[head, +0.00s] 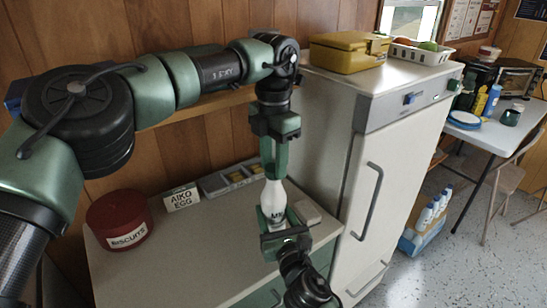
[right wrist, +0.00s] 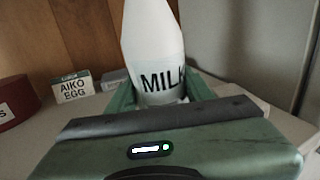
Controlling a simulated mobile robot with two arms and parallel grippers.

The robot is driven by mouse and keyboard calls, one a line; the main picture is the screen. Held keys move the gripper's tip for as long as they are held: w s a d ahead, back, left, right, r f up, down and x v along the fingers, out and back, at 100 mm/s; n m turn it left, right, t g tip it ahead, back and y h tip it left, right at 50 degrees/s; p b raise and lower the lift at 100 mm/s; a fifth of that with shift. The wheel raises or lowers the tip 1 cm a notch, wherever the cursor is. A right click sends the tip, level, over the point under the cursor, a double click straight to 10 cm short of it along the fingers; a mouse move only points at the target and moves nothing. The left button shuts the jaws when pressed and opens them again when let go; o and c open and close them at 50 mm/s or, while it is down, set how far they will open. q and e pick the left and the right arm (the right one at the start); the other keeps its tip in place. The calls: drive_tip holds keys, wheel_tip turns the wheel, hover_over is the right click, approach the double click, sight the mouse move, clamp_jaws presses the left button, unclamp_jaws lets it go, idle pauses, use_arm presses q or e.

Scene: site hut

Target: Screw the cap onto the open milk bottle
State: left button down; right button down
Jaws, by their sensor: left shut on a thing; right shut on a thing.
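The white milk bottle (head: 273,200) stands upright at the right part of the counter. Its black lettering and body also show in the right wrist view (right wrist: 155,45), where its top is cut off. My right gripper (head: 277,222) is shut on the bottle's lower body from the front. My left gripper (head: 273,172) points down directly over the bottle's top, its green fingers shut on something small. I take this to be the cap, but the fingers hide it and the bottle's mouth. I cannot tell whether the cap is threaded on the neck.
On the counter (head: 180,260) are a red biscuits tin (head: 118,220), an egg box sign (head: 182,196) and a grey tray with compartments (head: 230,180). A pale block (head: 307,212) lies right of the bottle. A tall white fridge (head: 385,165) closes off the right side. The counter's front left is clear.

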use_arm(q)
drive_tip(key=shift+f, duration=0.25)
drive_tip(key=shift+f, duration=0.6)
idle(0.4)
drive_tip(key=m, duration=3.2)
